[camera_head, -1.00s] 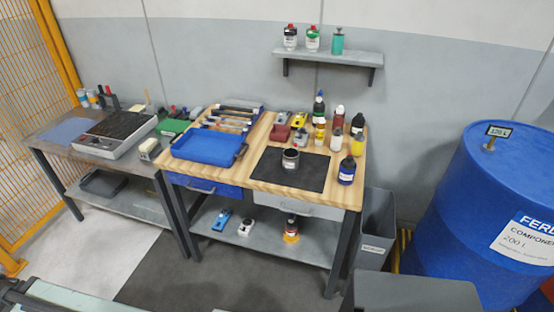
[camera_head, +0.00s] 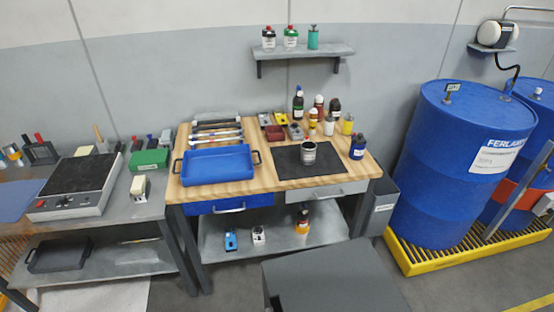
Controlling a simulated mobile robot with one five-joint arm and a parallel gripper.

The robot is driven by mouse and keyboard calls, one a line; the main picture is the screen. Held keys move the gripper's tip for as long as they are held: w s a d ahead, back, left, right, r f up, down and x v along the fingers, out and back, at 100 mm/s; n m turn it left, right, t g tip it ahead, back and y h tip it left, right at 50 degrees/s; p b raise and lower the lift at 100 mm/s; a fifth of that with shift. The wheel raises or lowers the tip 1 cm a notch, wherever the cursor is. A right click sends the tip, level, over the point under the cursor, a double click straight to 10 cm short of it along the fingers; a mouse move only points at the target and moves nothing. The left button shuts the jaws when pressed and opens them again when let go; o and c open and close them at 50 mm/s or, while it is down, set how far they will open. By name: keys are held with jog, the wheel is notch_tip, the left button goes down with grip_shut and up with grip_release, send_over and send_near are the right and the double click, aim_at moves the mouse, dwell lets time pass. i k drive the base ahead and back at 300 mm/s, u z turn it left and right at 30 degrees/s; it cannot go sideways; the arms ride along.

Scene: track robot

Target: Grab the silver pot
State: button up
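The silver pot (camera_head: 308,153) is a small grey metal can with a pale label and a dark top. It stands upright on the black mat (camera_head: 290,172) on the wooden workbench, near the mat's back right. Nothing touches its sides. My gripper is not in view.
A blue tray (camera_head: 217,166) lies left of the mat. A dark grey box-like surface (camera_head: 335,277) fills the bottom middle. Blue drums (camera_head: 455,165) stand on a yellow pallet (camera_head: 420,262) at right.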

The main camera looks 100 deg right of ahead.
aim_at(308, 151)
jog(key=z, duration=0.05)
jog(key=i, duration=0.3)
jog(key=z, duration=2.25)
